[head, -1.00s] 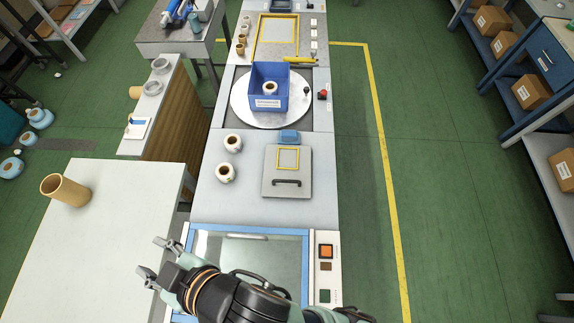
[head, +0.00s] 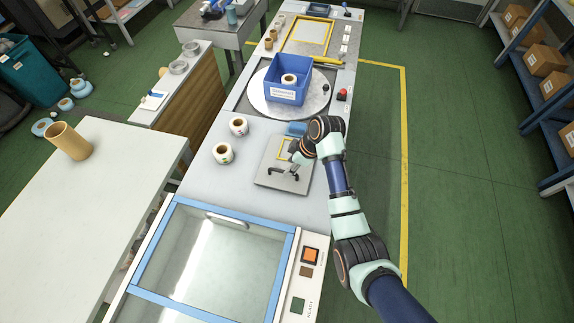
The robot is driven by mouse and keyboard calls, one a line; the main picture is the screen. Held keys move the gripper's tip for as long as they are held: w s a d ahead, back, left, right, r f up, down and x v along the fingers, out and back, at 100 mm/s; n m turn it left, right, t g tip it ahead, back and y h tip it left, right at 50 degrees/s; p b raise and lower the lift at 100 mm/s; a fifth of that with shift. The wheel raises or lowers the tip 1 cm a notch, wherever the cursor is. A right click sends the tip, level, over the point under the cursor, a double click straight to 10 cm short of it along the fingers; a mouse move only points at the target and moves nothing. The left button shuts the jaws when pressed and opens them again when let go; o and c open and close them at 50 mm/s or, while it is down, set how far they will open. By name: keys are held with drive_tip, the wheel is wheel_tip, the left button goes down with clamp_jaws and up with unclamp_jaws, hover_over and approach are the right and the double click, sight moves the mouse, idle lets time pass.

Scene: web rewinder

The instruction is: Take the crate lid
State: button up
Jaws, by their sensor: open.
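The crate lid (head: 268,179) is a flat grey square plate with a black bar handle (head: 281,172) and a yellow-outlined rectangle. It lies on the light grey bench top in the head view. My gripper (head: 294,164) is open above the lid, close to the right end of the handle. The arm and wrist cover the lid's right side, and I cannot tell whether the fingers touch the handle. The blue crate (head: 286,95) stands open on the round turntable (head: 262,106) beyond, with a white roll (head: 289,80) inside.
Two white rolls (head: 238,126) (head: 222,153) stand left of the lid. A small blue block (head: 296,128) sits just behind it. A blue-framed glass panel (head: 212,259) and a button panel (head: 308,268) are in front. A white table (head: 85,211) with a cardboard tube (head: 69,141) is at left.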

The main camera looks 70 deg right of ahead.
sight(283, 171)
drive_tip(key=x, duration=0.2)
drive_tip(key=b+x, duration=0.1)
drive_tip(key=x, duration=0.3)
drive_tip(key=shift+w+a+b, duration=0.2)
drive_tip(key=shift+w+b, duration=0.1)
drive_tip(key=shift+b, duration=0.05)
drive_tip(key=shift+r, duration=0.1)
clamp_jaws()
